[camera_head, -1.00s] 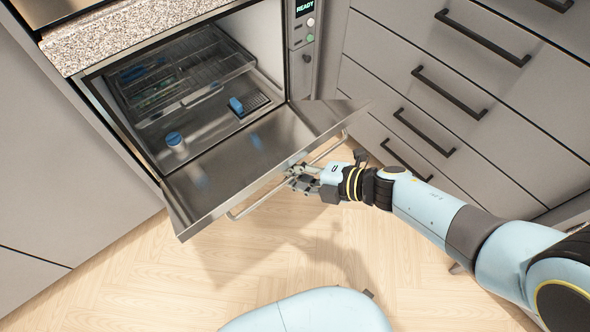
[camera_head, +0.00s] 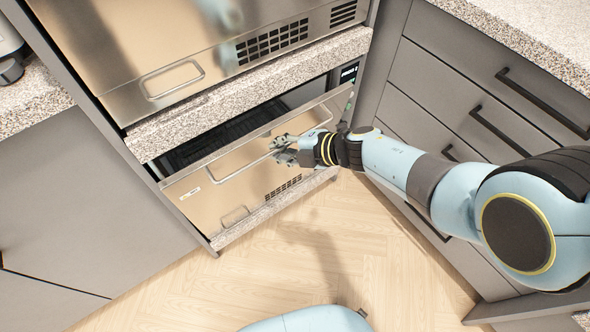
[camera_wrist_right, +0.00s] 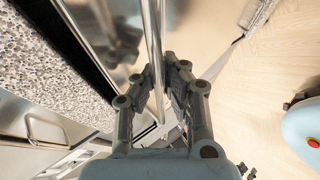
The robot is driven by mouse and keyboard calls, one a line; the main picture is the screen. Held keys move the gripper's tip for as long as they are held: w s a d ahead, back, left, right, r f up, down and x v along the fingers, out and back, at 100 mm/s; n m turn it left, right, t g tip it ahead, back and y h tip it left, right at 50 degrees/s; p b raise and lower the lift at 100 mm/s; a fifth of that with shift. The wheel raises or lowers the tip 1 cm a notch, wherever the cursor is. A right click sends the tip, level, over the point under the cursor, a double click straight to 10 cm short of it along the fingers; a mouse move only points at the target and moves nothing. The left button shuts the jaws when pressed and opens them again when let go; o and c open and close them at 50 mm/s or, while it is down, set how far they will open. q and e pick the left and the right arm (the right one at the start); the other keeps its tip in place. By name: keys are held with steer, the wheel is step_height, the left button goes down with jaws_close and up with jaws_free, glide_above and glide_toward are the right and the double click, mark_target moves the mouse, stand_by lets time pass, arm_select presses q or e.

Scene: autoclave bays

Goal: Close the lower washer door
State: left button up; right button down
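The lower washer door (camera_head: 255,165) is a steel panel hinged along its bottom. In the head view it is tilted up and partly closed, with a dark gap above its upper edge. Its bar handle (camera_head: 237,169) runs along the upper part. My right gripper (camera_head: 281,149) is at the right part of the handle. In the right wrist view the handle bar (camera_wrist_right: 154,60) passes between the fingers of the gripper (camera_wrist_right: 155,78); how firmly they close on it is unclear. The left gripper is out of view.
The upper steel unit (camera_head: 200,45) is shut above a speckled ledge (camera_head: 245,92). Grey drawers (camera_head: 440,110) with black handles stand close on the right, beside my right arm. The wooden floor (camera_head: 290,240) in front is clear except for my base.

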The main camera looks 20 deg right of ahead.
mark_target(265, 127)
steer(key=w, duration=0.2)
steer(key=w+a+r, duration=0.1)
steer(key=w, duration=0.1)
steer(key=w+a+b, duration=0.1)
steer(key=w, duration=0.1)
steer(key=shift+r, duration=0.3)
steer(key=c, duration=1.6)
jaws_free()
steer(key=shift+s+r, duration=0.1)
steer(key=shift+s, duration=0.1)
steer(key=shift+c, duration=0.2)
steer(key=shift+s+d, duration=0.1)
steer(key=shift+s, duration=0.05)
steer(key=v, duration=1.1)
steer(key=shift+s+d, duration=0.25)
steer(key=shift+d, duration=0.05)
